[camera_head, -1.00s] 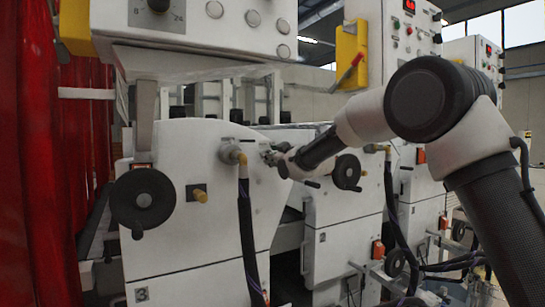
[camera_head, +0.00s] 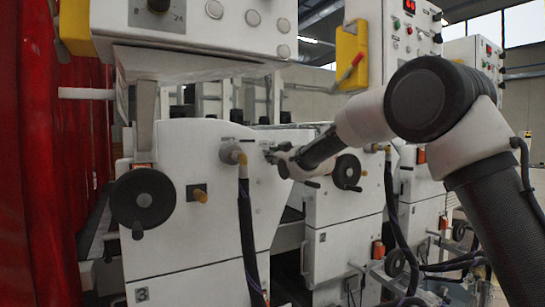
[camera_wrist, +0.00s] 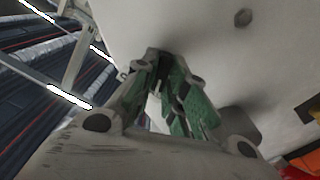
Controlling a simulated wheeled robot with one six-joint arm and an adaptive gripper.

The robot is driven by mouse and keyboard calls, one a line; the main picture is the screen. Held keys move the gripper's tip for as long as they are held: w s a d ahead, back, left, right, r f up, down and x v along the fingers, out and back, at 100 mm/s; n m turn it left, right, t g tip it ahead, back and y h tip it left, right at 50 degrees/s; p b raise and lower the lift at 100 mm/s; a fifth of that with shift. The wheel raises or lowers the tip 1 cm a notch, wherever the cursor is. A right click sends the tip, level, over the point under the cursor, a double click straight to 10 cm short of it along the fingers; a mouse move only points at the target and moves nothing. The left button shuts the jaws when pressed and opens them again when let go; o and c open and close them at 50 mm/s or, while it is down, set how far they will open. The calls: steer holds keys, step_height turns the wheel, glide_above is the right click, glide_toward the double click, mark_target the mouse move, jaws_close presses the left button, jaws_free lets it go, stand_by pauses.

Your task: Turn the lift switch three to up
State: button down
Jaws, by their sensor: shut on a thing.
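My gripper (camera_head: 268,153) is at the upper right of the white machine panel (camera_head: 225,215), just right of the yellow-tipped hose fitting. The panel carries a small label at its lower left that looks like a 3. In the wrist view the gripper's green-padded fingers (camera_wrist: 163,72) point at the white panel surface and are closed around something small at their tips. This is where a small switch would sit, but the fingers hide it, so I cannot see its shape or which way it points.
A black handwheel (camera_head: 142,198) and a small knob (camera_head: 199,195) are left on the same panel. A dark hose (camera_head: 246,235) hangs below the fitting (camera_head: 232,154). Another handwheel (camera_head: 347,172) is behind my wrist. A red curtain (camera_head: 45,180) stands at the left.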

steer(key=m, duration=1)
steer(key=shift+w+d, duration=0.15)
steer(key=shift+m, duration=0.3)
stand_by(0.3)
steer(key=c, duration=1.5)
jaws_free()
steer(key=shift+o, duration=0.2)
steer(key=v, duration=1.2)
